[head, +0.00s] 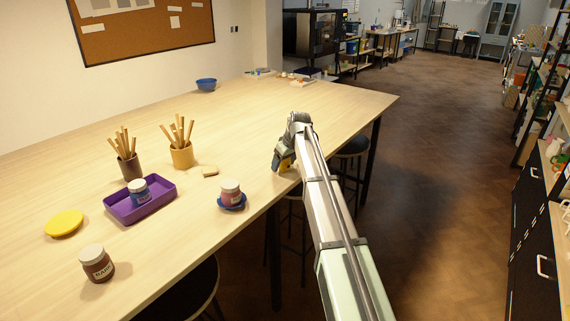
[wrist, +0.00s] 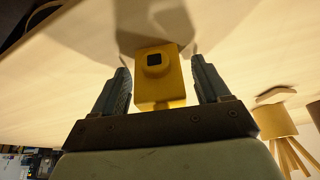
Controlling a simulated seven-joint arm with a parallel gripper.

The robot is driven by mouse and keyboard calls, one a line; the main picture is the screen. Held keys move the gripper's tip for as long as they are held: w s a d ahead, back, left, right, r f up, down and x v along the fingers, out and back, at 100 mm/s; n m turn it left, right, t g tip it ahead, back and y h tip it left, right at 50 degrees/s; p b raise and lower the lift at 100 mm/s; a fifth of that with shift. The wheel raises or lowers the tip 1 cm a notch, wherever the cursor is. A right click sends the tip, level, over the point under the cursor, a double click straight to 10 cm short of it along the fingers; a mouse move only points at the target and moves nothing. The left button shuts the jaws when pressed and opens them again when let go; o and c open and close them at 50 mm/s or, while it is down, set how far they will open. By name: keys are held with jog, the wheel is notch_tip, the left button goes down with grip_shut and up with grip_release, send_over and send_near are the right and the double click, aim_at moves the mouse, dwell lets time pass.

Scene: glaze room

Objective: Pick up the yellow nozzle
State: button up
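The yellow nozzle (wrist: 158,92) is a boxy yellow piece with a dark square opening in a raised round collar. In the wrist view it sits between the two fingers of my gripper (wrist: 160,86), with a narrow gap showing on each side. My gripper is open around it. In the head view my gripper (head: 282,160) is low over the table's right edge. A little of the yellow nozzle (head: 285,165) shows there, mostly hidden by the gripper. I cannot tell what the nozzle rests on underneath.
The long wooden table (head: 240,120) is clear around the gripper. Left of it are a jar on a blue saucer (head: 232,206), a sponge (head: 210,171), a yellow pot of sticks (head: 182,158) and a purple tray (head: 119,212). A dark stool (head: 352,146) stands beside the right edge.

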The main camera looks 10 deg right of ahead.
jog(key=c, duration=1)
